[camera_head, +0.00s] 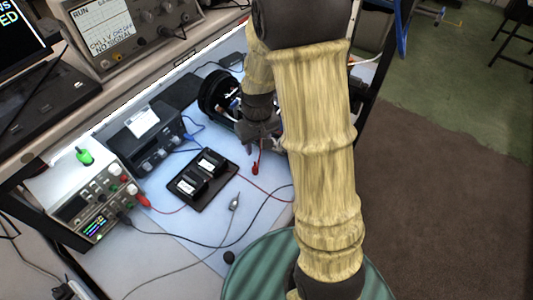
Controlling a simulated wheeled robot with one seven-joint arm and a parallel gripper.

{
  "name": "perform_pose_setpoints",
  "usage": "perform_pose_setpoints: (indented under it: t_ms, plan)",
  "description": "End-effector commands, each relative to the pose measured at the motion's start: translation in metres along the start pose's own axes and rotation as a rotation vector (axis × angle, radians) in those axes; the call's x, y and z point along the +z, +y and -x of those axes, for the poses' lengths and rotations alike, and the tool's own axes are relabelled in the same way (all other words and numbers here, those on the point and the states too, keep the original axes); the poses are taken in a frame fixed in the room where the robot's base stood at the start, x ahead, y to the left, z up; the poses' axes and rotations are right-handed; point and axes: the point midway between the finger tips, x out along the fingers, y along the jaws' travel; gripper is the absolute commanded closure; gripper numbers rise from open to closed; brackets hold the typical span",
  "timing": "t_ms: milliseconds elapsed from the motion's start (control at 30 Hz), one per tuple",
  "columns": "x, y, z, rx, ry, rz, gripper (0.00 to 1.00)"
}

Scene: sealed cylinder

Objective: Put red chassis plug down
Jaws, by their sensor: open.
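The red plug (256,165) is a small, thin red piece near the middle of the bench, right of the black tray. My gripper (260,142) is just above it in the picture, dark grey and partly hidden by my arm. Its jaws are open. I cannot tell whether a fingertip still touches the plug or whether the plug rests on the mat. A black cylinder (213,92) with an open end lies behind my gripper, and my arm hides much of it.
A black tray (205,198) with two black modules lies left of the plug. A power supply (95,195) with a red lead (145,203) and a dark instrument (150,150) stand farther left. Loose cables and a probe (235,202) cross the pale mat (190,228).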

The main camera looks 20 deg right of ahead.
Motion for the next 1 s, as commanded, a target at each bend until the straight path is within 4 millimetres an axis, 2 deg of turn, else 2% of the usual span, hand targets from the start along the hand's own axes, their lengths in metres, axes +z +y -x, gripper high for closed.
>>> perform_pose_setpoints:
  t_ms: [33, 200, 400, 533, 1000]
  plan:
    - [0.011, -0.002, 0.015, 0.003, 0.026, -0.021, 0.59]
    - [0.053, -0.010, 0.051, 0.012, 0.095, -0.096, 0.59]
    - [0.093, -0.018, 0.072, 0.019, 0.154, -0.162, 0.59]
    - [0.100, -0.019, 0.075, 0.020, 0.165, -0.175, 0.59]
    - [0.100, -0.019, 0.071, 0.019, 0.164, -0.175, 0.59]
